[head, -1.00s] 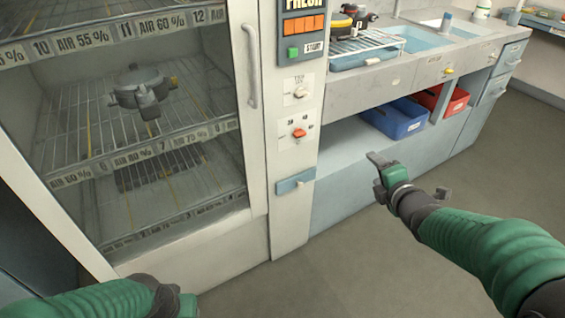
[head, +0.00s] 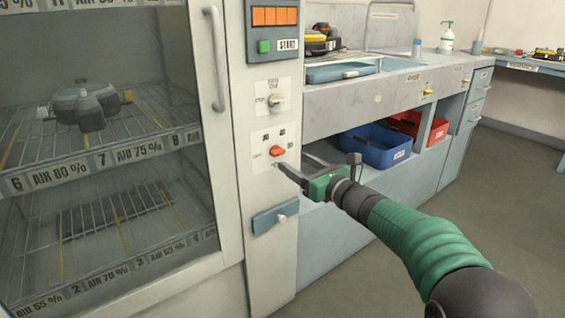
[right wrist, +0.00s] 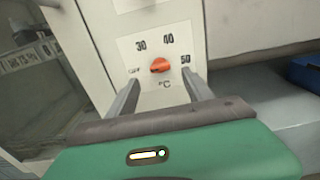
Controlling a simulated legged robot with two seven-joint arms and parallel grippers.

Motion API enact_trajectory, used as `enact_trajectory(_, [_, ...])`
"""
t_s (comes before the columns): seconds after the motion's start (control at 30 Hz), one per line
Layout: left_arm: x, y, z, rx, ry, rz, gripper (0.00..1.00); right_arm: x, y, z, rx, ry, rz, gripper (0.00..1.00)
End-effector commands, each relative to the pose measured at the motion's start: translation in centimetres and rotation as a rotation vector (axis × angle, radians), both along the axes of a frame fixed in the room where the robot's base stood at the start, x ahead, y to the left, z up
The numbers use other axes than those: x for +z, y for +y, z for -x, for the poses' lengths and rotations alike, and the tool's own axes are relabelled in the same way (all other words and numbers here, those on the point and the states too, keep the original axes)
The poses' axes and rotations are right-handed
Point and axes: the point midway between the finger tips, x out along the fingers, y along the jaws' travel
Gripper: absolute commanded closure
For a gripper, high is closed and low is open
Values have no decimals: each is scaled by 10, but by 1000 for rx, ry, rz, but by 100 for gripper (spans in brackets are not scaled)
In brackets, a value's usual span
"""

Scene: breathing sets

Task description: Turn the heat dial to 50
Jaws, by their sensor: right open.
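The heat dial (head: 277,151) is a small orange-red knob on a white plate on the cabinet's control column. In the right wrist view the dial (right wrist: 160,65) sits among the marks OFF, 30, 40 and 50, with °C below. The 50 mark (right wrist: 185,59) is to its right. Which mark the dial points at is hard to tell. My right gripper (head: 318,166) is open and empty, just in front of and below the dial. In the wrist view its two fingers (right wrist: 165,93) reach toward the plate, one each side, with the dial between and beyond their tips. My left gripper is out of view.
Above is another knob (head: 276,101), pale, and a green START button (head: 264,46). Below is a blue latch panel (head: 276,216). The glass cabinet door with its handle (head: 216,60) is left. Blue (head: 375,146) and red (head: 408,124) bins stand on the right shelf.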

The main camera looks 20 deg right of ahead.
Motion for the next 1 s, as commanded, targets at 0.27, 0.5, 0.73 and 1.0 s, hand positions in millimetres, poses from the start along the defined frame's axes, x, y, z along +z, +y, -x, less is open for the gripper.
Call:
enact_trajectory(0.27, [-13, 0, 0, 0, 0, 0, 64, -1, 20, -54, 0, 0, -1, 40])
enact_trajectory(0.5, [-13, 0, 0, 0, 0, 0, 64, 0, 23, -63, -2, 0, -1, 40])
enact_trajectory(0.73, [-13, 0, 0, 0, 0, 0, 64, 0, 23, -63, -2, 0, -1, 53])
enact_trajectory(1.0, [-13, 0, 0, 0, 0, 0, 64, 0, 22, -63, -2, 0, -1, 88])
